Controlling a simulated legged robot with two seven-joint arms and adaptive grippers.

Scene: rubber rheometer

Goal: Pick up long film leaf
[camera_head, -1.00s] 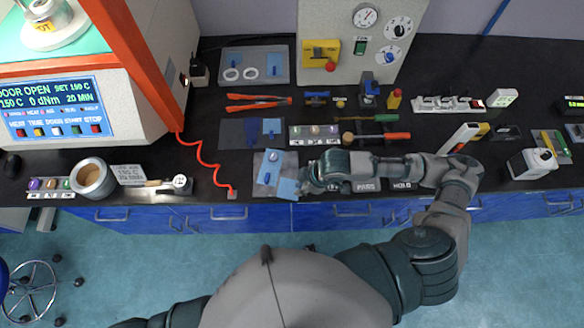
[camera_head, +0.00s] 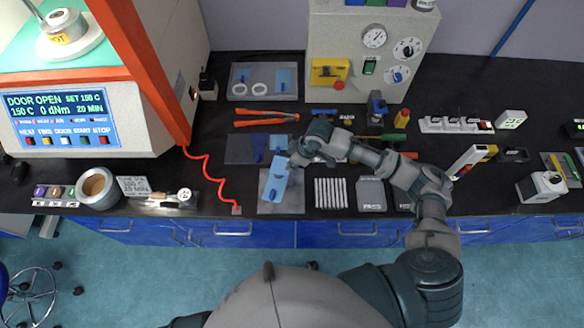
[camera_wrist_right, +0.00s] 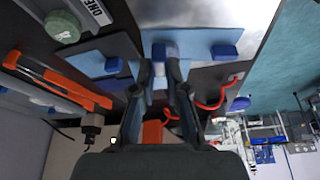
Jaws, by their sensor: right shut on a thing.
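The long film leaf (camera_head: 276,182) is a light blue strip with dark blue tabs. It shows in the head view over a grey sheet (camera_head: 294,204) near the bench's front edge. My right gripper (camera_head: 297,159) is at the leaf's upper right end. In the right wrist view, my right gripper (camera_wrist_right: 163,72) is shut on a dark blue tab of the light blue leaf (camera_wrist_right: 196,42). The leaf looks tilted, seemingly raised off the sheet. My left gripper is out of view.
A dark mat (camera_head: 234,150) with blue films lies just behind. Red-handled pliers (camera_head: 265,118) and a grey tray with white rings (camera_head: 248,96) are further back. White rods (camera_head: 331,193) lie to the right. A red coiled cord (camera_head: 205,178) lies to the left.

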